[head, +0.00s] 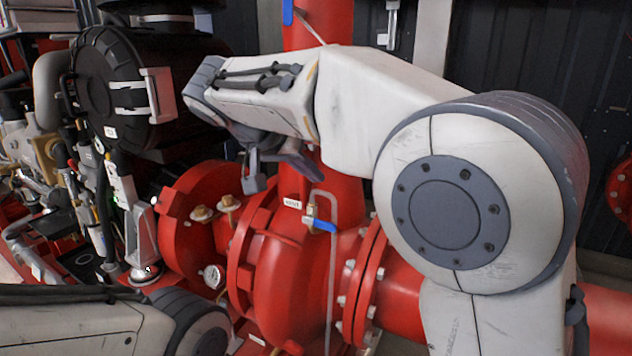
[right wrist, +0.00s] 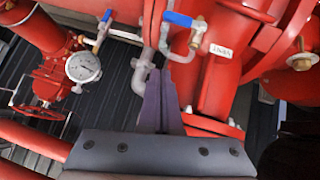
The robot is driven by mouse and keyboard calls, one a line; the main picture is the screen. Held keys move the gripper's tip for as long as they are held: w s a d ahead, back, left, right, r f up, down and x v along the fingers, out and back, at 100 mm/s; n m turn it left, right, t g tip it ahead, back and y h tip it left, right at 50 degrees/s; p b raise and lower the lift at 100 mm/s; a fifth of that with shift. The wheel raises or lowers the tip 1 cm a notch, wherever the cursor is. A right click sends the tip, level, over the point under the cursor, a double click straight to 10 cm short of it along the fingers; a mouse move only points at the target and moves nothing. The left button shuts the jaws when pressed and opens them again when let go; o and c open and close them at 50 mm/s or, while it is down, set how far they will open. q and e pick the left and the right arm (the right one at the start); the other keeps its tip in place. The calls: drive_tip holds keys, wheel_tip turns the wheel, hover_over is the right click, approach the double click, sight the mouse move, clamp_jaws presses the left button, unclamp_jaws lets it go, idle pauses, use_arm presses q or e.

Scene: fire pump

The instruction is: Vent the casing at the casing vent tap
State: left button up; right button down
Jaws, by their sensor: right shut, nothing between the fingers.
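The casing vent tap (head: 313,212) has a brass body and a blue lever (head: 323,225), with a grey bent pipe (head: 333,270) running down from it. It sits on the red pump casing (head: 285,290), near a small white label (head: 292,203). In the right wrist view a blue lever (right wrist: 178,19) on a brass tap (right wrist: 197,30) shows just beyond my fingertips, beside a white label (right wrist: 221,51). My right gripper (head: 314,174) is shut and empty, a little above the tap; its fingers (right wrist: 160,85) are together and appear apart from the lever. My left gripper is out of view.
A round pressure gauge (right wrist: 83,67) and another blue-levered valve (right wrist: 103,20) show left in the wrist view. Red pipe (head: 318,25) rises behind my right arm. Black machinery (head: 110,90) crowds the left.

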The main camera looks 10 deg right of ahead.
drive_tip(key=v, duration=0.5)
drive_tip(key=shift+s+d+r, duration=0.1)
drive_tip(key=shift+s+r, duration=0.2)
drive_tip(key=shift+s, duration=0.25)
drive_tip(key=s+f+n+g+y+p, duration=0.2)
drive_tip(key=s+f+n+p, duration=0.2)
drive_tip(key=s, duration=0.4)
drive_tip(key=s+a+f+n+g+y+p, duration=0.1)
drive_tip(key=s+f+n+g+y+p, duration=0.1)
drive_tip(key=s, duration=0.7)
drive_tip(key=s+f+n+g+y+p, duration=0.1)
drive_tip(key=s+f+n+y+p, duration=0.3)
drive_tip(key=s+f, duration=0.5)
drive_tip(key=n+p, duration=0.2)
drive_tip(key=n, duration=0.1)
drive_tip(key=shift+a+n+g, duration=0.25)
drive_tip(key=shift+n+g, duration=0.05)
drive_tip(key=shift+g, duration=0.1)
drive_tip(key=shift+s, duration=0.1)
